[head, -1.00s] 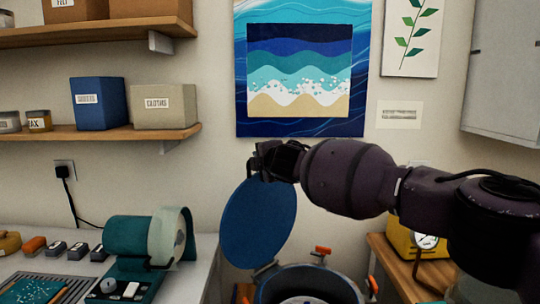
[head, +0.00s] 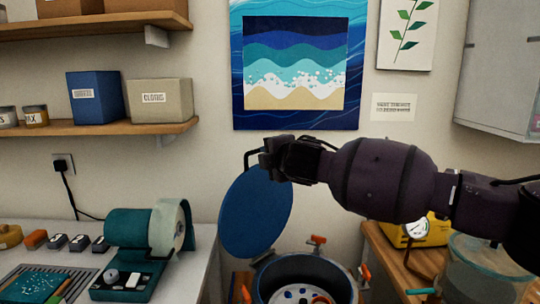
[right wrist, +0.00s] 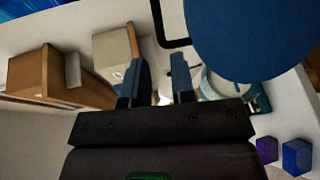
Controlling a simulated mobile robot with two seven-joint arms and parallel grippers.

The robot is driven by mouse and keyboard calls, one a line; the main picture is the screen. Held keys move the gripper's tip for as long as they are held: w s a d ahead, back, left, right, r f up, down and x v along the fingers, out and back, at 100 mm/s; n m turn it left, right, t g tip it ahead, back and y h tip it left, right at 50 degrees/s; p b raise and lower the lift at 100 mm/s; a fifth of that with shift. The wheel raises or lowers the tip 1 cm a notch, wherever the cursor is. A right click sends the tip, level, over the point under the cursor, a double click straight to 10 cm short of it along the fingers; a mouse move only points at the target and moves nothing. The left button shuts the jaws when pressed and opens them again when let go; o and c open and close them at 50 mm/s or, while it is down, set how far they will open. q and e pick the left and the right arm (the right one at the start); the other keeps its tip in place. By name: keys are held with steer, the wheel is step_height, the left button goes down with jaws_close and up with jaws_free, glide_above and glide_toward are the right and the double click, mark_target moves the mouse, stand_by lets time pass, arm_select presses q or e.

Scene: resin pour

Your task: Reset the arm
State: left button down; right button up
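My right gripper (head: 266,159) is at the top edge of the round blue lid (head: 256,214), which stands tilted up and open above the pot (head: 306,270). The right wrist view shows its two fingers (right wrist: 158,80) apart with nothing between them. The lid's black handle (right wrist: 176,42) lies just beyond the fingertips; it also shows left of the gripper in the head view (head: 249,154). The lid fills the upper right of the wrist view (right wrist: 255,35). Small coloured pieces (head: 300,295) show inside the pot. My left gripper is out of view.
A teal machine with a roll (head: 145,240) stands on the left bench. A yellow device with a gauge (head: 418,229) and a clear container (head: 485,262) are on the right, below my arm. Shelves (head: 100,130) with boxes are at upper left. A grey cabinet (head: 495,70) hangs at upper right.

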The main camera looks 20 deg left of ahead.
stand_by(0.3)
steer(key=s+a+r+m+g+y, duration=0.1)
steer(key=s+a+r+y, duration=0.2)
steer(key=s+r+y, duration=0.35)
steer(key=s+d+f+m+t+h, duration=0.25)
steer(key=d+f+m, duration=0.35)
steer(key=d+f, duration=0.5)
steer(key=s+d+f+m+t+h, duration=0.2)
steer(key=d+f+m+h, duration=0.2)
steer(key=d+f+m, duration=0.5)
steer(key=s+d+f+m+t+h, duration=0.2)
steer(key=d+f+m+h, duration=0.15)
steer(key=d+f, duration=0.9)
steer(key=s+d+f+m+g+h, duration=0.3)
steer(key=s+d+f+m+h, duration=0.2)
steer(key=s+d+f, duration=0.7)
steer(key=s+d+f+g+h, duration=0.1)
steer(key=s+d+f, duration=0.2)
steer(key=s+f, duration=0.3)
steer(key=s+d+f+m+g+h, duration=0.1)
steer(key=s+d+f+g, duration=0.1)
steer(key=s+f, duration=0.4)
steer(key=s+d, duration=0.1)
steer(key=s, duration=0.2)
steer(key=shift+s, duration=0.25)
